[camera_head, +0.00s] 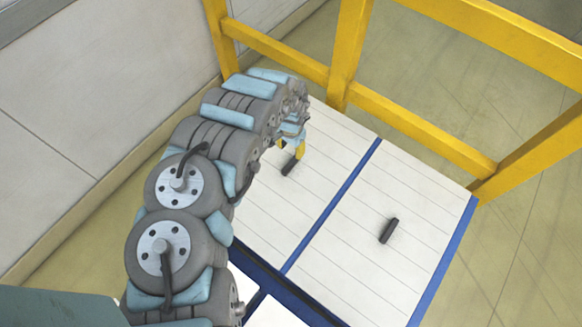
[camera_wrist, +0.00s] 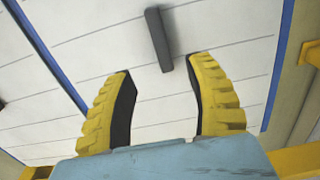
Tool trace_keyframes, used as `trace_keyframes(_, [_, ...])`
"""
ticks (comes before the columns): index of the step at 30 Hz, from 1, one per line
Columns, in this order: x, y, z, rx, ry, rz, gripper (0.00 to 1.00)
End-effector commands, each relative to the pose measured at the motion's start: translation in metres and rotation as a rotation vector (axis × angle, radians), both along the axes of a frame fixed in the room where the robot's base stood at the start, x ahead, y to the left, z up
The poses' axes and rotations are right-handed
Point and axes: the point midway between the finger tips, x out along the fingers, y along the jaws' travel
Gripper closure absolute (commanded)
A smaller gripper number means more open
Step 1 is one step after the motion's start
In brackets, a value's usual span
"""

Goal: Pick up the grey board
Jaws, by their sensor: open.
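Two short dark grey bars lie on the white slatted panels, and either fits the grey board. One grey board (camera_head: 290,165) is right below my gripper (camera_head: 291,148) on the left panel. In the wrist view a grey board (camera_wrist: 158,40) lies just beyond the fingertips, roughly in line with the gap between them. My gripper (camera_wrist: 160,68) is open, its yellow ridged fingers apart with nothing between them. The other bar (camera_head: 389,230) lies on the right panel, away from my gripper. A dark bit of a bar (camera_wrist: 2,103) shows at the wrist view's left edge.
A blue strip (camera_head: 332,205) divides the two white panels. A yellow frame (camera_head: 420,130) stands along their far side, with a post (camera_head: 349,50) behind my gripper. A pale wall (camera_head: 90,100) is at the left. The white panel (camera_head: 350,265) around the other bar is clear.

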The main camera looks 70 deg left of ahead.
Motion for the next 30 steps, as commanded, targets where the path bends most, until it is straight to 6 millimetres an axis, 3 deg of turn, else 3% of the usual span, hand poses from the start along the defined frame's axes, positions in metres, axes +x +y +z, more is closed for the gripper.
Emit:
trace_keyframes(9, [0.000, 0.000, -0.042, -0.001, 0.000, 0.001, 0.46])
trace_keyframes(23, [0.000, 0.000, -0.062, 0.001, -0.002, 0.001, 0.46])
trace_keyframes(30, [0.000, 0.000, -0.089, -0.001, -0.003, 0.002, 0.46])
